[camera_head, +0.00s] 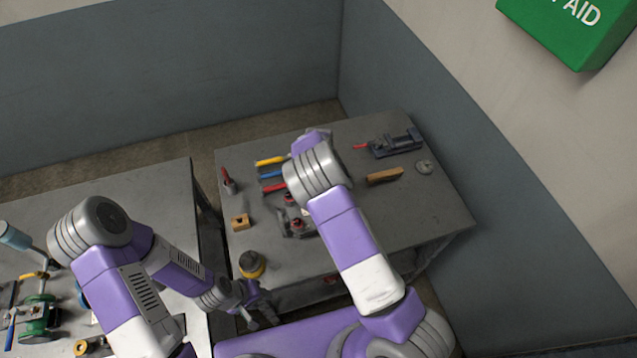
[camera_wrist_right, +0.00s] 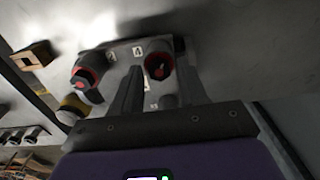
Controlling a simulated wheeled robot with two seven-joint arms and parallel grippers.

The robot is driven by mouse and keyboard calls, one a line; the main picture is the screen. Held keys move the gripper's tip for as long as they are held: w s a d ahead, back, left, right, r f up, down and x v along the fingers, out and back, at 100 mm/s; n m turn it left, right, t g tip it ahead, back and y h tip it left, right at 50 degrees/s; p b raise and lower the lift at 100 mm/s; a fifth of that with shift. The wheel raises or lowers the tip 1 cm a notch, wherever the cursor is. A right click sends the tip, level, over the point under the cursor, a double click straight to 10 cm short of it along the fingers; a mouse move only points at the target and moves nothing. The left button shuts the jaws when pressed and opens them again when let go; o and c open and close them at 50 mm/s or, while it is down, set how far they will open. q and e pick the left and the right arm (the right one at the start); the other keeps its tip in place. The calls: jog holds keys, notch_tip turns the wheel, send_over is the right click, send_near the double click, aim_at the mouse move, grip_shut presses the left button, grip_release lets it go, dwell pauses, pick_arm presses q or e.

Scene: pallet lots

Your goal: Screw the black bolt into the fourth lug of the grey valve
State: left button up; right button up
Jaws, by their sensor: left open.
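The grey valve (camera_head: 297,222), with red marks on it, sits on the far table and is partly covered by my right arm in the head view. The wrist view shows its grey plate (camera_wrist_right: 121,53) with a printed 4. A dark round piece with a red ring and black head (camera_wrist_right: 88,72) is at its left; another with a red centre (camera_wrist_right: 158,66) is beside the 4. My right gripper (camera_wrist_right: 160,72) has its fingertips flanking that second piece; contact is unclear. In the head view that gripper is hidden. My left gripper (camera_head: 262,309) is open and empty, low by the table's front edge.
Colored-handled tools (camera_head: 271,161), a vise (camera_head: 392,145) and a wooden bar (camera_head: 385,176) lie behind and right. A green device (camera_head: 38,318) is on the near-left table.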

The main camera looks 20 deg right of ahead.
jog(key=n+b, duration=0.1)
jog(key=n, duration=0.4)
jog(key=shift+w, duration=0.1)
jog(key=n+b, duration=0.1)
jog(key=n, duration=0.5)
jog(key=shift+b, duration=0.3)
jog(key=n+b, duration=0.1)
jog(key=n, duration=0.5)
jog(key=n+b, duration=0.1)
jog(key=n, duration=0.4)
jog(key=shift+n+b, duration=0.35)
jog(key=shift+n, duration=0.65)
jog(key=shift+c, duration=0.2)
